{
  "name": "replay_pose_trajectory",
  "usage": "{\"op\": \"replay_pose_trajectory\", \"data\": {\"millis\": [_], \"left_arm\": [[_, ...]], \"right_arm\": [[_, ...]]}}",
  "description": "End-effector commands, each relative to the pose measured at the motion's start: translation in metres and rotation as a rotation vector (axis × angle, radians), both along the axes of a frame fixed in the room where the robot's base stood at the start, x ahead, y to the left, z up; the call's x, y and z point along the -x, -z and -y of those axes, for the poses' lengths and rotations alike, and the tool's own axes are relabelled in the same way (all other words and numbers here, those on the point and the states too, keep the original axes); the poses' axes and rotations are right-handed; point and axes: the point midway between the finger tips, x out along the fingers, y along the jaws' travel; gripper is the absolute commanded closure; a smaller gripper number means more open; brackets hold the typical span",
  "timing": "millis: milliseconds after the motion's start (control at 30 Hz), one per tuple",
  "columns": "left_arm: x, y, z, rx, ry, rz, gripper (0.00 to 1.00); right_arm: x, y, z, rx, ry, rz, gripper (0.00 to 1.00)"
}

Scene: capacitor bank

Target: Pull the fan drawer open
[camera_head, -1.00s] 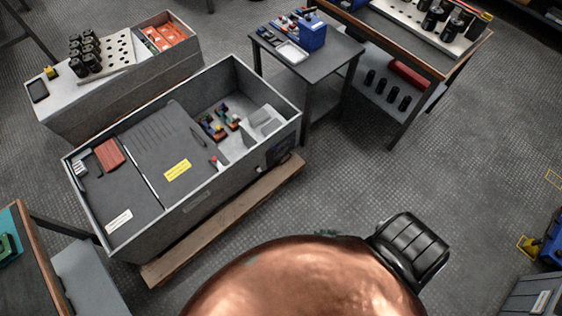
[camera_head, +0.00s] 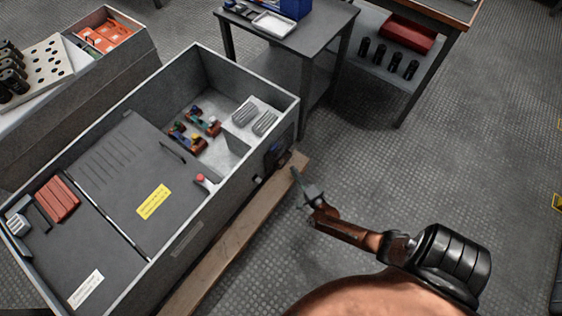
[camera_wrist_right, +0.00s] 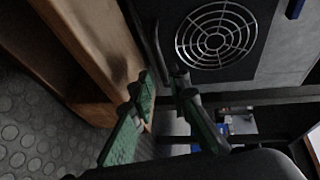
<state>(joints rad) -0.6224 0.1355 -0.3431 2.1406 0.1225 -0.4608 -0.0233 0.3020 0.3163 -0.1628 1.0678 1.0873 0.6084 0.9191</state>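The fan drawer (camera_head: 277,154) is a dark panel in the right end wall of the grey cabinet, and it looks flush with that wall. In the right wrist view its round metal fan grille (camera_wrist_right: 216,36) is clear, with a dark upright bar handle (camera_wrist_right: 158,48) on its left. My right gripper (camera_head: 298,186) is just off this end wall, over the floor. In the wrist view its green fingers (camera_wrist_right: 164,78) are apart, with the handle's lower end ahead between the tips. I cannot tell if they touch it. My left gripper is not in view.
The open-topped grey cabinet (camera_head: 235,61) stands on a wooden pallet (camera_head: 232,240) that juts out below the drawer. A small table (camera_head: 320,45) stands behind it, and a workbench (camera_head: 420,60) at the back right. The floor right of the cabinet is clear.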

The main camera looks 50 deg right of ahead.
Motion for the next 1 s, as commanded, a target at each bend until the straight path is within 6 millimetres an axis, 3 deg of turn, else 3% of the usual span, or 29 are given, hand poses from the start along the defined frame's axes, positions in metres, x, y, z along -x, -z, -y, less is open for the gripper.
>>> {"op": "replay_pose_trajectory", "data": {"millis": [500,933,1000], "left_arm": [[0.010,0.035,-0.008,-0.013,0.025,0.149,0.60],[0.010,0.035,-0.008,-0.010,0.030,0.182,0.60],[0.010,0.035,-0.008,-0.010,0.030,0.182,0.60]], "right_arm": [[-0.062,0.014,0.020,0.002,-0.002,-0.002,0.84],[-0.072,0.012,0.023,0.002,-0.001,0.000,0.84],[-0.072,0.013,0.023,0.002,-0.001,0.000,0.88]]}}
